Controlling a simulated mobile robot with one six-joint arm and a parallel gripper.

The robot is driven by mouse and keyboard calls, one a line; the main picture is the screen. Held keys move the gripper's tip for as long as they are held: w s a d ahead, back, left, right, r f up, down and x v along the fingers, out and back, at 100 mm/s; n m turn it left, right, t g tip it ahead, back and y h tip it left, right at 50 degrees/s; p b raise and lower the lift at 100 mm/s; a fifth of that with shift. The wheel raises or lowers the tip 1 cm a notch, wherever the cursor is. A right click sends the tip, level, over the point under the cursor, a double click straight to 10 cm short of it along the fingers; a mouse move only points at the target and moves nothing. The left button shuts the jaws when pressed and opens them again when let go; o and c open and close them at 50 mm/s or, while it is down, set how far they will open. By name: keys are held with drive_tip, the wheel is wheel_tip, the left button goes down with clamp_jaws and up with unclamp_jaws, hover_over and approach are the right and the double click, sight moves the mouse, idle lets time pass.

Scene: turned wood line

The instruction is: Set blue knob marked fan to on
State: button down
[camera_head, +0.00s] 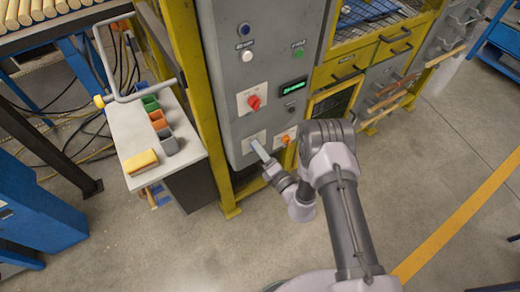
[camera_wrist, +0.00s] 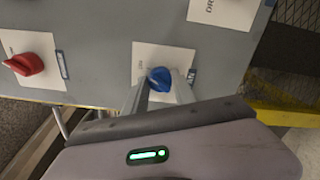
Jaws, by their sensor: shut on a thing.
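The blue knob (camera_wrist: 160,77) sits on a white square plate on the grey panel in the wrist view. My gripper (camera_wrist: 161,80) has one finger on each side of it and is shut on it. A small dark label beside the knob is too small to read. In the head view my gripper (camera_head: 258,147) reaches the lower left of the panel and hides the blue knob; part of its white plate shows. Which setting the knob points to cannot be told.
A red knob (camera_head: 253,102) sits above on the grey cabinet (camera_head: 265,72), with an orange knob (camera_head: 286,139) to the right. A green-lit display (camera_head: 293,84) is higher up. A side table (camera_head: 130,125) with small bins and a yellow block stands left. Yellow posts frame the cabinet.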

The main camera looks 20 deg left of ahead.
drive_tip(key=c, duration=1)
unclamp_jaws()
drive_tip(key=p+v, duration=0.6)
drive_tip(key=v, duration=1.1)
drive_tip(key=shift+s+d, duration=0.15)
drive_tip(key=shift+s, duration=0.1)
